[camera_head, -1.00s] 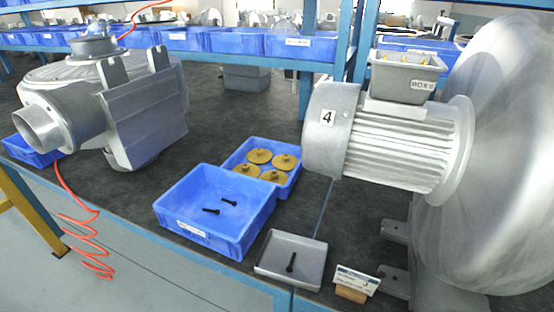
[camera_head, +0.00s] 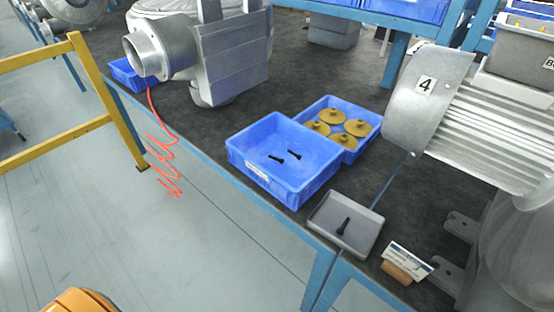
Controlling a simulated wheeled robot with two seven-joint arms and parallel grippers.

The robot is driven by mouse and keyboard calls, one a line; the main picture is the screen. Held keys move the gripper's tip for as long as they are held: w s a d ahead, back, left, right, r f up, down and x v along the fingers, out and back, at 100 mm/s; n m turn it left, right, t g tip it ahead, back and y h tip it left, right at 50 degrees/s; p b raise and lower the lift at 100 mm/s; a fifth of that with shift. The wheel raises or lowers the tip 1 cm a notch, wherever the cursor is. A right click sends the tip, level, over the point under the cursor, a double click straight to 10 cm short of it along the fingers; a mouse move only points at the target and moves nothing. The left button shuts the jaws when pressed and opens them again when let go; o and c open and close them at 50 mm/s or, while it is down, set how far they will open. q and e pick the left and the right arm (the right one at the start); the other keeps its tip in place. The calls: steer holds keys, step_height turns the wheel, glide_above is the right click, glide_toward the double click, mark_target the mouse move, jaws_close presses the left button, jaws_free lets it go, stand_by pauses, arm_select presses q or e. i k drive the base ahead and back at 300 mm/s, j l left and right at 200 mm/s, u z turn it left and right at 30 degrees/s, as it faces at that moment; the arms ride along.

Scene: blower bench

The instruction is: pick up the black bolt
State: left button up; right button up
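Two black bolts lie in the large blue bin (camera_head: 262,185): one bolt (camera_head: 277,160) to the left and one bolt (camera_head: 294,155) to the right. Another black bolt (camera_head: 344,226) lies in the small grey tray (camera_head: 322,232) near the bench's front edge, to the right of the bin. Neither gripper can be seen, and nothing touches the bolts.
A second blue bin (camera_head: 366,146) holds several gold discs behind the first. A large motor (camera_head: 480,130) stands at the right, a grey blower (camera_head: 225,55) at the back left. A card on a wooden block (camera_head: 397,271) stands beside the tray. A yellow frame (camera_head: 85,95) is at the left.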

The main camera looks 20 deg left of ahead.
mark_target(282, 161)
steer(key=i+j+z, duration=0.2)
steer(key=j, duration=0.3)
steer(key=j+z, duration=0.15)
steer(key=j, duration=0.4)
steer(key=j+z, duration=0.2)
steer(key=j, duration=0.35)
steer(key=i, duration=0.05)
